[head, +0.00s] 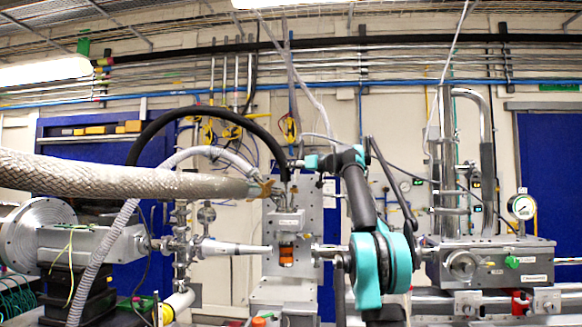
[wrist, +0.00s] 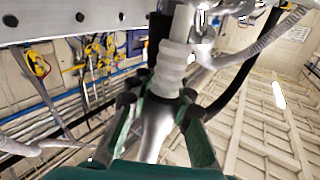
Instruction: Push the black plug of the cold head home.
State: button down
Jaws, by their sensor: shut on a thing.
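The cold head (head: 287,222) is a grey metal assembly in the middle of the head view, with an amber window low on its front. A thick black hose (head: 210,111) arcs over from the left and comes down to its top. My gripper (head: 292,163) reaches in from the right at that hose end. In the wrist view my gripper (wrist: 160,100) has its fingers closed around the black plug (wrist: 154,48), which is mostly hidden behind a white ribbed fitting (wrist: 172,75). Whether the plug is fully seated cannot be told.
A braided hose (head: 120,178) runs in from the left close to the cold head's top. A grey ribbed hose (head: 120,228) hangs left of it. A metal block with a gauge (head: 521,207) stands at the right. A perforated metal plate (wrist: 75,17) crosses the wrist view's upper left.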

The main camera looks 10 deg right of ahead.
jog(key=f, duration=0.2)
jog(key=shift+a+f, duration=0.2)
jog(key=shift+f, duration=0.15)
jog(key=c, duration=1.3)
grip_release()
jog(key=shift+c, duration=0.2)
jog(key=shift+d, duration=0.1)
jog(key=v, duration=1.2)
